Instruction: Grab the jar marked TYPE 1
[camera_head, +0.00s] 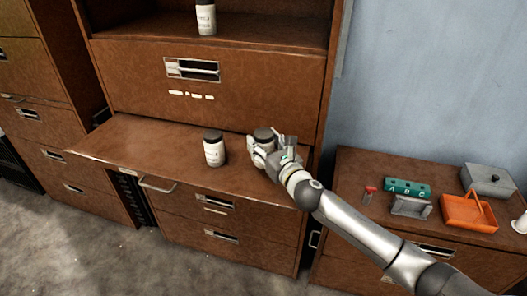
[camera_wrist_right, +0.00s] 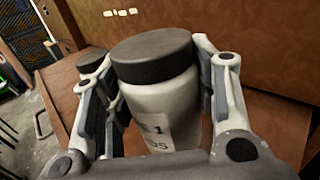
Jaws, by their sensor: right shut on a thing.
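A white jar with a dark lid (camera_wrist_right: 160,98) stands between the fingers of my right gripper (camera_head: 264,150), which is shut on it. Its label is partly hidden in the right wrist view; a "1" shows at the end of its upper line. In the head view only the dark lid and a bit of this jar show. A second white jar with a dark lid (camera_head: 214,149) stands upright on the wooden shelf, left of the gripper; its label is too small to read. A third such jar (camera_head: 206,18) stands on the upper shelf. My left gripper is not in view.
The jars stand on a pulled-out wooden surface (camera_head: 130,140) of a brown cabinet, clear to the left. At right, a lower cabinet holds an orange tray (camera_head: 469,213), a green block lettered A B C (camera_head: 407,188), a grey box (camera_head: 488,180) and a red-topped item (camera_head: 369,191).

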